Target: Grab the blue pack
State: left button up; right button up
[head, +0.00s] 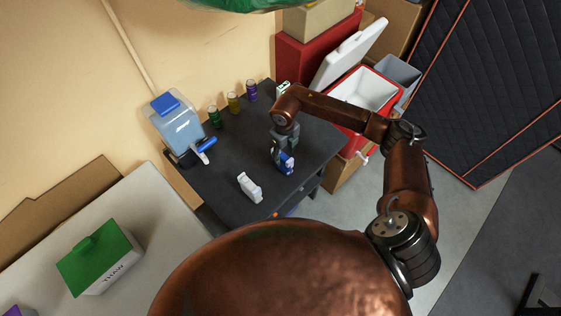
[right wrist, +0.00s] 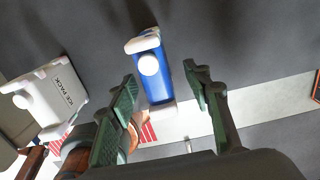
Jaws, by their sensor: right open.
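The blue pack (head: 287,165) with a white cap stands on the dark table (head: 222,168). In the right wrist view the blue pack (right wrist: 154,74) shows between the two green fingers, with a visible gap on each side. My right gripper (head: 279,150) is open and points down at the blue pack from above. In the right wrist view its fingers (right wrist: 164,84) hold nothing; I cannot tell how far down they reach beside the pack. My left gripper is not in view.
A white ice pack (head: 250,187) stands nearby, also in the right wrist view (right wrist: 48,93). Several capped jars (head: 233,103) and a clear water container (head: 176,122) line the table's back. A red cooler (head: 366,92) stands right. A green-lidded box (head: 100,258) sits on a pale surface.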

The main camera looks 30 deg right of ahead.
aim_at(282, 164)
notch_tip(282, 164, down, 2)
jog(key=shift+s+f, duration=0.1)
jog(key=shift+f, duration=0.1)
jog(key=shift+a+f, duration=0.15)
jog(key=shift+f, duration=0.4)
jog(key=f, duration=0.4)
jog(key=shift+a+f, duration=0.2)
jog(key=shift+w+f, duration=0.1)
jog(key=shift+w, duration=0.1)
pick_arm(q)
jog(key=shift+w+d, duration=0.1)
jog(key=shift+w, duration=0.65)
pick_arm(e)
jog(key=shift+c, duration=0.3)
grip_shut()
